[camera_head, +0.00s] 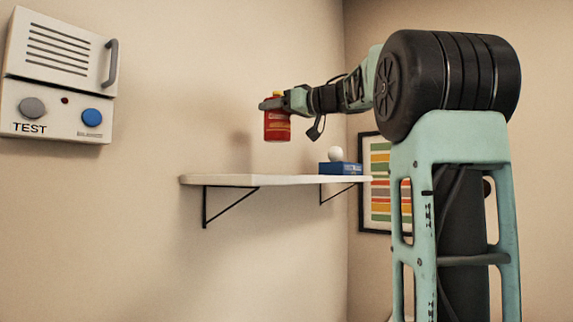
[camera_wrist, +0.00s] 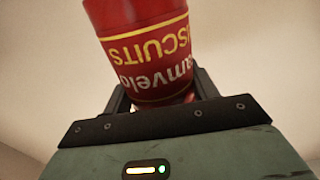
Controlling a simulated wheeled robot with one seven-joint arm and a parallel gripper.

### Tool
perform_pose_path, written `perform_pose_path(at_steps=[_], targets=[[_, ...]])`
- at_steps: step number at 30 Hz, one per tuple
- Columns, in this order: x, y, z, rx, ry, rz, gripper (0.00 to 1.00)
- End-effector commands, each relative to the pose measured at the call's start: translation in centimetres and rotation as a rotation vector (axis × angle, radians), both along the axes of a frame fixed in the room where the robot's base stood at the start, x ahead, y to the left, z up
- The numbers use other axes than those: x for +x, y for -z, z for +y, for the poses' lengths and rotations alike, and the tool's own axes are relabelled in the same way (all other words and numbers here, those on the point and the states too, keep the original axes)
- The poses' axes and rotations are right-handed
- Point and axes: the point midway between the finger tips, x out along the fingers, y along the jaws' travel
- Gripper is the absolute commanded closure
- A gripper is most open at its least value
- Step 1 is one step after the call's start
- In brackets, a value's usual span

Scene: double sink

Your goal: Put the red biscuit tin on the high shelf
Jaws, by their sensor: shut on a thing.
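The red biscuit tin (camera_head: 277,127) is a red cylinder with a yellowish top, held in the air in the head view. My gripper (camera_head: 272,103) is shut on it near its top. In the wrist view the tin (camera_wrist: 140,45) shows gold bands and the upside-down word "BISCUITS" between the two dark fingers (camera_wrist: 155,98). The high shelf (camera_head: 250,181) is a white board on black brackets. The tin appears above it in the picture, with a clear gap between tin and board.
A blue box (camera_head: 341,168) with a white ball (camera_head: 335,154) on it sits at the shelf's right end. The left and middle of the shelf are bare. A wall unit marked TEST (camera_head: 60,75) hangs at the left. A striped framed picture (camera_head: 381,185) hangs behind my arm.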

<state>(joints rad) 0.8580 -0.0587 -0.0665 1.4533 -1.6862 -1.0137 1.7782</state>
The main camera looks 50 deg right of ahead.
Motion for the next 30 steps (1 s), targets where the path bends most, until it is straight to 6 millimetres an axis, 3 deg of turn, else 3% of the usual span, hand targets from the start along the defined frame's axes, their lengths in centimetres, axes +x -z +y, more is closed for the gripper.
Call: perform_pose_path(at_steps=[5,18,29,30], targets=[[-0.1,3.2,0.0,0.004,0.002,0.000,0.99],[-0.1,8.2,0.0,0.003,0.002,-0.001,0.99],[-0.1,8.7,0.0,0.000,0.001,-0.001,0.99],[0.0,8.8,0.0,0.001,0.001,0.000,0.39]])
